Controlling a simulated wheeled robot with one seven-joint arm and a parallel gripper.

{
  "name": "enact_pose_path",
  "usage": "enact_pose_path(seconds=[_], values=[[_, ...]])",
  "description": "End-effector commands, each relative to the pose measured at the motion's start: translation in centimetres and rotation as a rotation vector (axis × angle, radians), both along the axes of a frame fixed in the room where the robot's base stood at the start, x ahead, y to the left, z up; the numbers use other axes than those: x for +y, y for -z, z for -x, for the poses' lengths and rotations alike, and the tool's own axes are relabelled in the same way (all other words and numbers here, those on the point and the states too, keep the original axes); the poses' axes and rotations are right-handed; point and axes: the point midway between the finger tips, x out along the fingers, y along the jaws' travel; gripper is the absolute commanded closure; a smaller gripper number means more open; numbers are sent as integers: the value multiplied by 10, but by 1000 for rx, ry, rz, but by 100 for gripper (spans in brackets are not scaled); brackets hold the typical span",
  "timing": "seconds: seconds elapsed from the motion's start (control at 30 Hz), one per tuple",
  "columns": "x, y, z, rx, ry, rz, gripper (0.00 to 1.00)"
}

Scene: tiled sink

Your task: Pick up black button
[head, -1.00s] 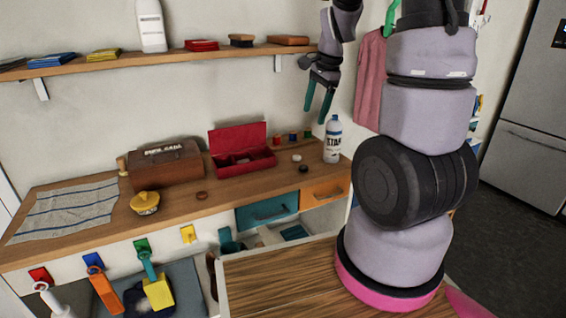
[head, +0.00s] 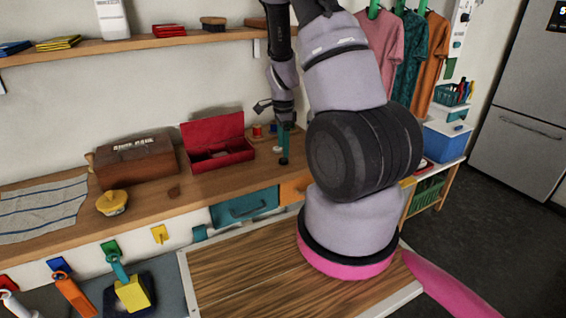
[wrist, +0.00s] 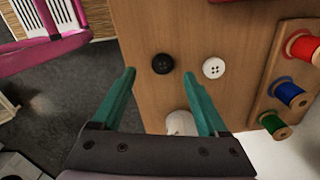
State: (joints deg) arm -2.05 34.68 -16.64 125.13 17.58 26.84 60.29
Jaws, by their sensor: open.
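The black button (wrist: 162,63) lies flat near the edge of the wooden counter in the wrist view. In the head view it is a small dark disc (head: 283,162) at the tips of my gripper. My gripper (wrist: 159,75) is open and empty, its two teal fingers spread. In the wrist view the button shows between and slightly beyond the fingertips; whether the tips touch the counter I cannot tell. In the head view my gripper (head: 284,155) points down over the counter. A white button (wrist: 213,67) lies to the right of the black one.
Red, blue and green spools (wrist: 290,94) stand on a rack at right. The open red box (head: 218,150) is left of my gripper. The counter drops off to floor at left in the wrist view.

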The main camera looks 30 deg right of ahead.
Motion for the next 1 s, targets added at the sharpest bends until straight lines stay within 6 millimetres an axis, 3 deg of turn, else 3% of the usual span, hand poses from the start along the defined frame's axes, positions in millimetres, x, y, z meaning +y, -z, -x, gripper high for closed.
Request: enact_pose_path(seconds=[0.3,0.6,0.8,1.0], values=[[-4,44,-4,2,1,0,24],[-3,48,-5,0,0,-1,24],[-3,48,-4,0,0,0,100],[-3,48,-4,0,0,0,100]])
